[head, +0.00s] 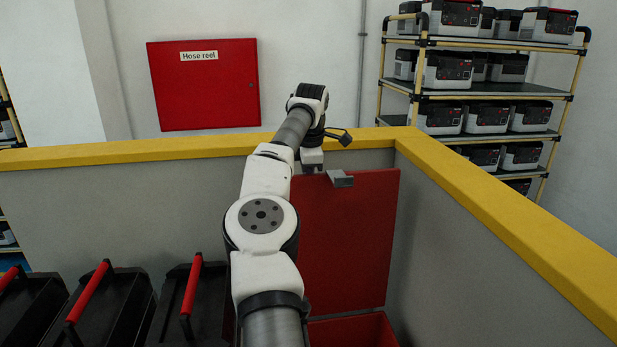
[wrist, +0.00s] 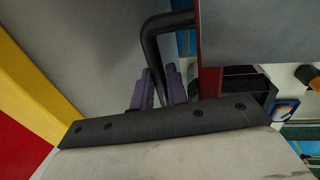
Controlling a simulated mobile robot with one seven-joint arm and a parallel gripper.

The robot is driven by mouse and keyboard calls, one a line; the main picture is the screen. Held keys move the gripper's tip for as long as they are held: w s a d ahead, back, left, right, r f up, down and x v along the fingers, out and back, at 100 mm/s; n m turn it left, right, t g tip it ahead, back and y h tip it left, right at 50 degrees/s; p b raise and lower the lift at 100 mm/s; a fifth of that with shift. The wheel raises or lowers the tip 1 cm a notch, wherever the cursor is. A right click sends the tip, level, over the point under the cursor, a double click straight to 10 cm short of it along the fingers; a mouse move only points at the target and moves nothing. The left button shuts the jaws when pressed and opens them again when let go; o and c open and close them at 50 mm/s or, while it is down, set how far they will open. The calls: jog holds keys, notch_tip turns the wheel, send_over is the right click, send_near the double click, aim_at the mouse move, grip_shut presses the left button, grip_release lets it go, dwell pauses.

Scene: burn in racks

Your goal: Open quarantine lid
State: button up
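The red quarantine lid (head: 348,240) stands raised, nearly upright, behind the open red box (head: 350,330) in the head view. A grey bracket (head: 341,179) sits at the lid's top edge. My gripper (head: 312,170) is at the lid's upper left edge, its fingers mostly hidden in the head view. In the wrist view, my gripper's purple fingers (wrist: 160,90) sit on either side of a black bent handle (wrist: 152,50) with little visible gap, and appear shut on it. The lid's red edge (wrist: 210,60) shows beside the handle.
A grey wall with a yellow top rail (head: 510,235) encloses the area at the back and right. Several black totes with red handles (head: 110,305) stand at left. A red hose reel cabinet (head: 203,84) and a rack of power units (head: 480,85) are behind the wall.

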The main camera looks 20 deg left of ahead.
jog(key=o, duration=0.4)
jog(key=shift+a+f, duration=0.2)
jog(key=shift+f, duration=0.2)
jog(key=shift+d+r, duration=0.1)
jog(key=shift+r, duration=0.15)
jog(key=shift+d+r, duration=0.1)
jog(key=shift+r, duration=0.1)
jog(key=shift+s+d+r, duration=0.1)
jog(key=shift+s+r, duration=0.1)
jog(key=shift+r, duration=0.95)
jog(key=shift+s+d+r, duration=0.1)
jog(key=shift+s+r, duration=0.1)
jog(key=shift+r, duration=1)
jog(key=shift+s+d+r, duration=0.1)
jog(key=shift+s+r, duration=0.1)
jog(key=shift+r, duration=0.95)
